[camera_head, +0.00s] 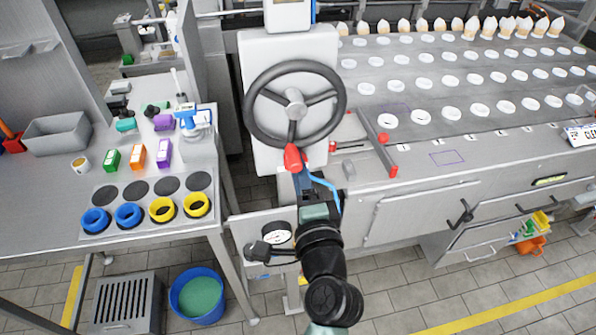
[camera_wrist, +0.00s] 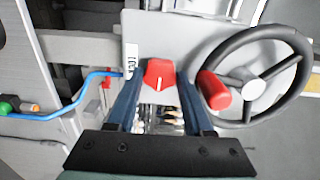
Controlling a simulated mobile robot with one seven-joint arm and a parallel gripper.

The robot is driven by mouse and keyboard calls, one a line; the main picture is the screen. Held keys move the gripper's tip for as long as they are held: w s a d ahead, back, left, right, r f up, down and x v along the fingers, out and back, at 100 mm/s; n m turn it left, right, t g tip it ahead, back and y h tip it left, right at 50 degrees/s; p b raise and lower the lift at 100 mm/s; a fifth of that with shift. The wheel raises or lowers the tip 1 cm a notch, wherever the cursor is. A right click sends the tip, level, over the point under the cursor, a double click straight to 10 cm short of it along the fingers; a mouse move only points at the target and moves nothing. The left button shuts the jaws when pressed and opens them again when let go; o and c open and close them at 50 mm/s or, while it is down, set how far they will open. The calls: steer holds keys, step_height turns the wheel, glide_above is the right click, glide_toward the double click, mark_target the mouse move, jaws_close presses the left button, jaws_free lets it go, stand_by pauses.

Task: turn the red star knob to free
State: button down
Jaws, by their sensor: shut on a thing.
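The red star knob (camera_wrist: 160,74) sits on a pale panel, in the middle of the wrist view. It has a white mark on its face that points down in that view. My gripper (camera_wrist: 159,80) has one dark blue finger on each side of the knob and is shut on it. In the head view my gripper (camera_head: 302,182) is at the lower edge of the machine's white panel. The star knob cannot be told apart there, behind the wheel's red handle and my gripper. Small lettering on a white label (camera_wrist: 131,58) beside the knob is too small to read.
A dark handwheel (camera_wrist: 262,75) with a red handle (camera_wrist: 213,90) stands close to the right of my gripper. A blue hose (camera_wrist: 70,103) runs on the left. A dial gauge (camera_head: 277,237) sits below, and a side table (camera_head: 50,215) with colored rings stands left.

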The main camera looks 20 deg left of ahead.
stand_by(0.3)
steer(key=shift+c, duration=1.4)
jaws_free()
steer(key=shift+r, duration=0.25)
